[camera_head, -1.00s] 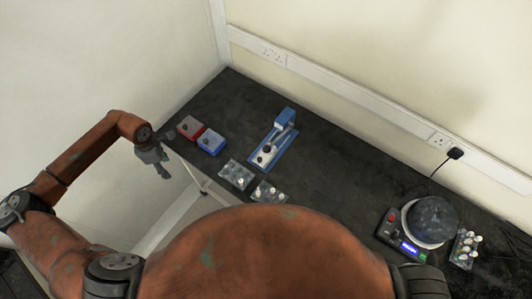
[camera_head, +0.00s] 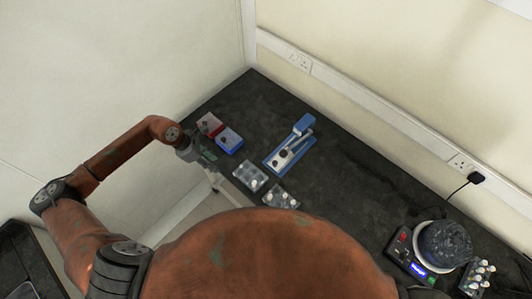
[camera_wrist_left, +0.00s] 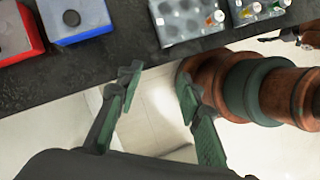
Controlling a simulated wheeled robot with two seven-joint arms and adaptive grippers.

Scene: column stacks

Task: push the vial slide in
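A blue stand (camera_head: 303,127) with an upright block at its back end stands on the black table. A pale slide-like part with dark round spots (camera_head: 284,152) lies along its front end; I take this as the vial slide, but it is too small to tell how far in it sits. My left gripper (camera_head: 207,157) is at the table's front-left edge, apart from the stand and left of it. In the left wrist view the gripper (camera_wrist_left: 160,92) is open and empty, with floor between its fingers.
A red box (camera_head: 209,122) and a blue box (camera_head: 229,142) lie near the left gripper. Two clear vial racks (camera_head: 250,176) (camera_head: 280,195) stand along the front edge. A scale with a dark round load (camera_head: 444,243) and another vial rack (camera_head: 477,275) are at right. The table's middle is clear.

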